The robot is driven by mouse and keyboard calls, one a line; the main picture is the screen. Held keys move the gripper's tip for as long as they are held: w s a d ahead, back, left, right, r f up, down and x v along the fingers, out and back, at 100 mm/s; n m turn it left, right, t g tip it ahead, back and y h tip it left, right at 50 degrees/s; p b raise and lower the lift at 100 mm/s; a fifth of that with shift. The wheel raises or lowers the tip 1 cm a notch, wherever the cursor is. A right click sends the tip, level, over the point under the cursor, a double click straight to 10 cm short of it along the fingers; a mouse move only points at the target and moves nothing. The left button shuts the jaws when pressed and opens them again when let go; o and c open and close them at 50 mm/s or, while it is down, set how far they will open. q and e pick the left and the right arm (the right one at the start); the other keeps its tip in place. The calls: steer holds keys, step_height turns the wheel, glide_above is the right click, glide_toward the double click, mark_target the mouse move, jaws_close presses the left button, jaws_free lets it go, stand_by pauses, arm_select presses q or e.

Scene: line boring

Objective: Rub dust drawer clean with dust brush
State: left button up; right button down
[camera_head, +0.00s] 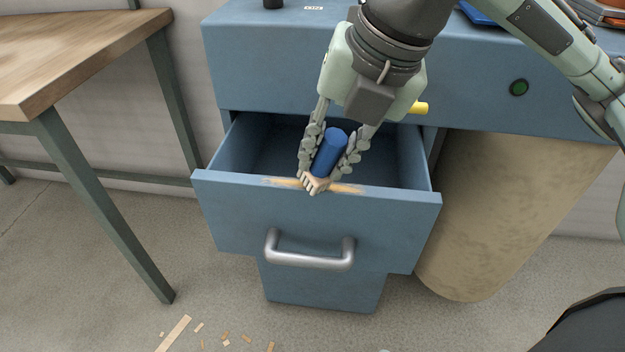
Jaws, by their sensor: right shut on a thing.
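The dust drawer (225,217) is a blue metal drawer with a silver handle (308,251). It is pulled open from the blue bench. Tan dust (283,182) lies along the top edge of its front. My right gripper (328,162) is shut on the blue handle of the dust brush (330,150). The brush is tilted, and its tan bristle end (313,184) is at the dusty front edge, with dust to both sides. Part of the handle is hidden by the fingers. My left gripper is not in view.
A wooden-topped table (75,50) with green metal legs stands at the left. A beige cylindrical bag (500,215) hangs right of the drawer. Wood scraps (175,335) lie on the concrete floor.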

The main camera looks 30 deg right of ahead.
steer(key=shift+w+a+r+p, duration=0.2)
steer(key=shift+w+a+p, duration=0.3)
steer(key=shift+a, duration=0.3)
steer(key=shift+w+a+f, duration=0.15)
steer(key=shift+w+a, duration=0.55)
steer(key=shift+a, duration=0.25)
steer(key=shift+d, duration=0.1)
steer(key=shift+s+d, duration=0.65)
steer(key=shift+d, duration=0.25)
steer(key=shift+s+d+f+b, duration=0.2)
steer(key=shift+s+d+b, duration=0.2)
steer(key=shift+d+b, duration=0.25)
steer(key=shift+s+d+r+b, duration=0.1)
steer(key=shift+s+d+b, duration=0.2)
steer(key=shift+d+b, duration=0.1)
steer(key=shift+r, duration=0.15)
